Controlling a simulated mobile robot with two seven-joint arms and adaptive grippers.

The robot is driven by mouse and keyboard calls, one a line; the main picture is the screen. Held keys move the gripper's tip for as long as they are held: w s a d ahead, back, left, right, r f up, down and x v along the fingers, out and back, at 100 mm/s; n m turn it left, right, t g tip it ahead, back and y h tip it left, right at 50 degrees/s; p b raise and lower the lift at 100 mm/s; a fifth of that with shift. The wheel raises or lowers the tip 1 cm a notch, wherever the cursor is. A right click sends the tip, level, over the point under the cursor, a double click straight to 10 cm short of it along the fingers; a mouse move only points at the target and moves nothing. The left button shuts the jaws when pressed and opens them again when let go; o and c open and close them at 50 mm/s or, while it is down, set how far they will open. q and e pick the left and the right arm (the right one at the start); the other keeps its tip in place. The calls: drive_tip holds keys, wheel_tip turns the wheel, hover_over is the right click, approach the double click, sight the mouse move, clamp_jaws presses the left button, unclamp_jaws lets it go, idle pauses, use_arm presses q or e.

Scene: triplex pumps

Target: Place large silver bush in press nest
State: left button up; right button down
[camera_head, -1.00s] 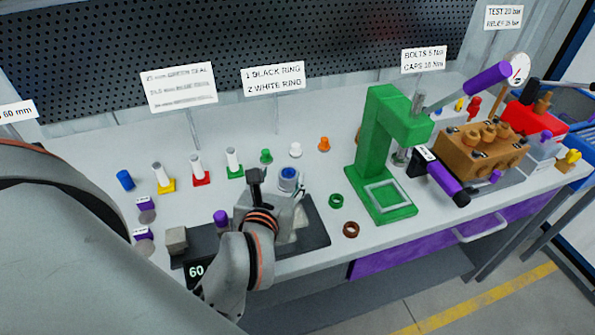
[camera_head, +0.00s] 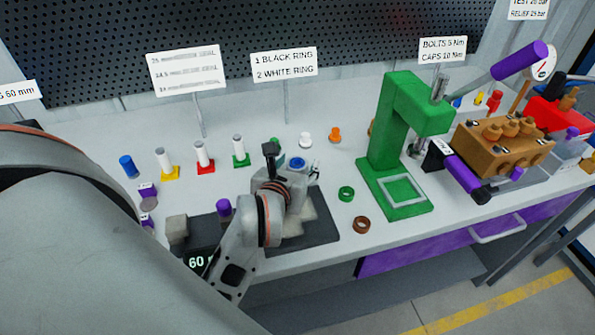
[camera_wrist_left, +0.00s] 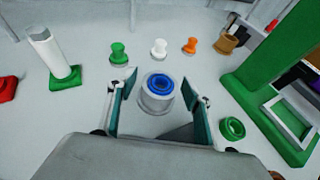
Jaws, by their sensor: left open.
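The large silver bush (camera_wrist_left: 155,104) stands upright with a blue ring in its top. In the wrist view it sits between the two spread fingers of my left gripper (camera_wrist_left: 162,98), with a gap on each side. In the head view the bush (camera_head: 298,175) shows just beside my open left gripper (camera_head: 284,166), which partly hides it. The green press (camera_head: 390,130) stands to the right, with a pale square frame, which looks like the press nest (camera_head: 402,191), on its base. The press base also shows in the wrist view (camera_wrist_left: 272,122). My right gripper is out of view.
A green ring (camera_head: 346,193) and a brown ring (camera_head: 361,225) lie between the bush and the press. Small green, white (camera_head: 305,140) and orange (camera_head: 335,134) parts stand behind. White posts on coloured bases stand at the left. A brown pump block (camera_head: 502,146) is at the right.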

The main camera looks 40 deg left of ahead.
use_arm(q)
drive_tip(key=shift+w, duration=0.1)
drive_tip(key=shift+c, duration=0.4)
drive_tip(key=c, duration=1.2)
drive_tip(key=shift+c, duration=0.8)
wheel_tip(320, 180, up, 9)
drive_tip(key=p, duration=0.2)
drive_tip(key=shift+f+p, duration=0.15)
drive_tip(key=shift+p, duration=0.2)
drive_tip(key=shift+r, duration=0.6)
